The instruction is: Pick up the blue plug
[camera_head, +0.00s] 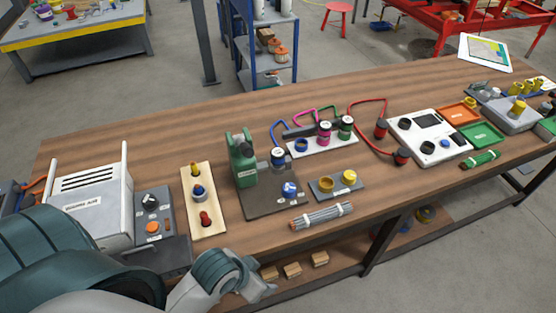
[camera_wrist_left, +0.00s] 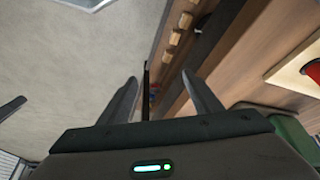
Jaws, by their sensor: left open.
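The blue plug (camera_head: 198,191) stands on a pale wooden board (camera_head: 208,222), between a yellow plug (camera_head: 195,170) and a red plug (camera_head: 205,218). My left gripper (camera_head: 264,286) is low at the table's front edge, in front of the board and to its right, apart from the plug. In the left wrist view its two fingers (camera_wrist_left: 160,77) are spread with nothing held between them. A red piece on a pale board (camera_wrist_left: 313,72) shows at that view's right edge. The blue plug is not seen there. My right gripper is not in view.
A green pump (camera_head: 242,160) on a dark base stands right of the board. A grey control box (camera_head: 152,222) and white case (camera_head: 90,200) stand left. A grey rod bundle (camera_head: 320,216) lies near the front edge. Wooden blocks (camera_head: 293,270) lie on the shelf below.

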